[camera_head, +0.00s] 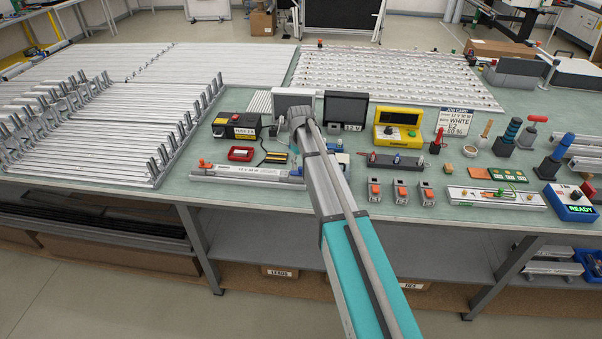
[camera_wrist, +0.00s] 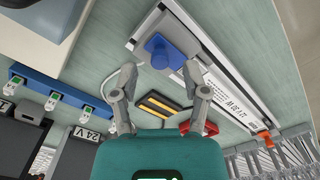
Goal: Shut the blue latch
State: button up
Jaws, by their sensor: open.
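The blue latch (camera_wrist: 163,50) shows in the wrist view as a blue block with a rounded top on one end of a pale rail-like light frame (camera_wrist: 221,76). At the frame's other end is an orange latch (camera_wrist: 265,138). My gripper (camera_wrist: 160,84) is open and empty, with its two fingers spread just below the blue latch in the picture and apart from it. I cannot tell whether the latch is open or shut. In the head view the frame (camera_head: 250,174) lies near the bench's front edge, with the orange latch (camera_head: 204,164) at its left. My arm hides my fingers there.
A black and yellow piece (camera_wrist: 163,104) and a red tray (camera_head: 240,153) lie behind the frame. A black FUSE box (camera_head: 237,126), dark screens (camera_head: 346,107) and a yellow unit (camera_head: 398,127) stand farther back. Small orange-topped devices (camera_head: 400,190) stand to the right.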

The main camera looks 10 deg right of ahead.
jog(key=shift+f+b, duration=1.05)
jog(key=shift+f, duration=0.25)
grip_shut()
